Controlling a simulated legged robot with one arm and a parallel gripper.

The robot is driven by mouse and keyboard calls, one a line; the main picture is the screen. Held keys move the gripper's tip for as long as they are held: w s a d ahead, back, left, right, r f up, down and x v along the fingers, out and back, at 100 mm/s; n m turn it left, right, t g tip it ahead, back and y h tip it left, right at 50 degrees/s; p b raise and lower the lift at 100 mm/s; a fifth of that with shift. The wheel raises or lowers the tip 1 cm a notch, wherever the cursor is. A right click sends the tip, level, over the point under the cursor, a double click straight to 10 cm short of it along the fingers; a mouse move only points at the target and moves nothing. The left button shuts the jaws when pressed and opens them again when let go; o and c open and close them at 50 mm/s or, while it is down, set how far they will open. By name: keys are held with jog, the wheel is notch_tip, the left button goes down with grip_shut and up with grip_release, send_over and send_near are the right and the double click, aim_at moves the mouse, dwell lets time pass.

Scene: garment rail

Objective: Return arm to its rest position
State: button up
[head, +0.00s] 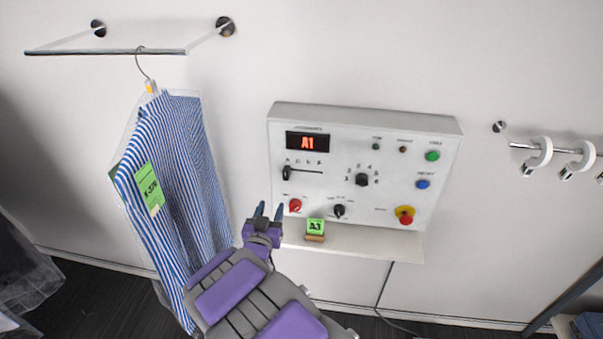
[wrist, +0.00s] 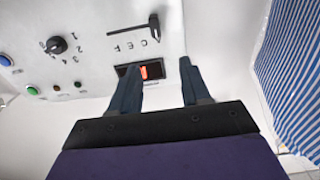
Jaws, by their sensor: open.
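My arm is purple and grey and reaches up from the bottom of the head view. My gripper (head: 268,213) is in front of the lower left of the white control panel (head: 340,235). Its two dark blue fingers are apart with nothing between them. In the wrist view my gripper (wrist: 158,85) is also open and empty, with the panel's display (wrist: 150,71) partly behind the left finger. The panel appears upside down there. In the head view the red display (head: 307,143) reads A1.
A blue-striped shirt (head: 178,170) with a green tag hangs from a wall rail (head: 105,52), left of my gripper. A green A3 tag (head: 315,227) stands on the panel's ledge. Another rail with white rings (head: 540,150) is at the right. The wall between panel and right rail is clear.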

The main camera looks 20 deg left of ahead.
jog(key=w+d+g+b, duration=0.3)
jog(key=w+d+g, duration=0.15)
jog(key=d, duration=0.45)
jog(key=s+d+m+g+h+b, duration=0.15)
jog(key=s+d+g, duration=0.3)
jog(key=d, duration=0.75)
jog(key=s+d+g+h+b, duration=0.1)
jog(key=s+d+g+b, duration=0.1)
jog(key=s+d, duration=0.6)
jog(key=s+d+f+m+g+h+b, duration=0.1)
jog(key=s+d+g, duration=0.3)
jog(key=s+d, duration=0.5)
jog(key=s+d+f+g+h+b, duration=0.1)
jog(key=s+d+g+b, duration=0.2)
jog(key=s+d, duration=0.5)
jog(key=s+g, duration=0.1)
jog(key=s, duration=0.9)
jog(key=shift+s+d, duration=0.3)
jog(key=shift+d, duration=0.1)
jog(key=shift+o, duration=0.4)
